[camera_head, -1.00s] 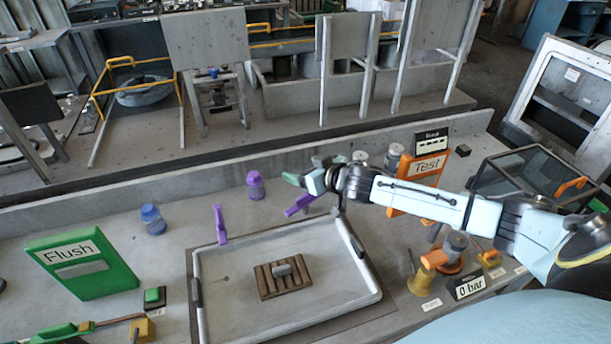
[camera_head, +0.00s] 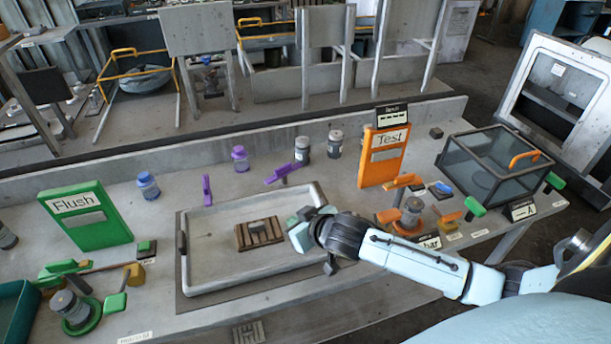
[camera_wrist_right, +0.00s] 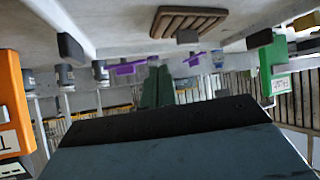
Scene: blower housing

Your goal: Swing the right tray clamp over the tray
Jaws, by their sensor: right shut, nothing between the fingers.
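The right tray clamp (camera_head: 283,172) is a purple lever behind the tray's back rim, slanting up to the right; it also shows in the right wrist view (camera_wrist_right: 130,68). It lies outside the tray (camera_head: 208,258). The left tray clamp (camera_head: 207,190), also purple, stands upright at the back rim. My right gripper (camera_head: 300,231) is shut and empty above the right part of the tray, in front of the right clamp and apart from it. Its greenish fingers (camera_wrist_right: 157,88) show in the right wrist view. My left gripper is not in view.
A wooden slatted rack (camera_head: 258,235) with a grey block sits in the tray. Dark jars (camera_head: 303,150) and an orange Test panel (camera_head: 383,157) stand behind and right. A green Flush panel (camera_head: 86,216) is at left. A glass-lidded box (camera_head: 490,165) is far right.

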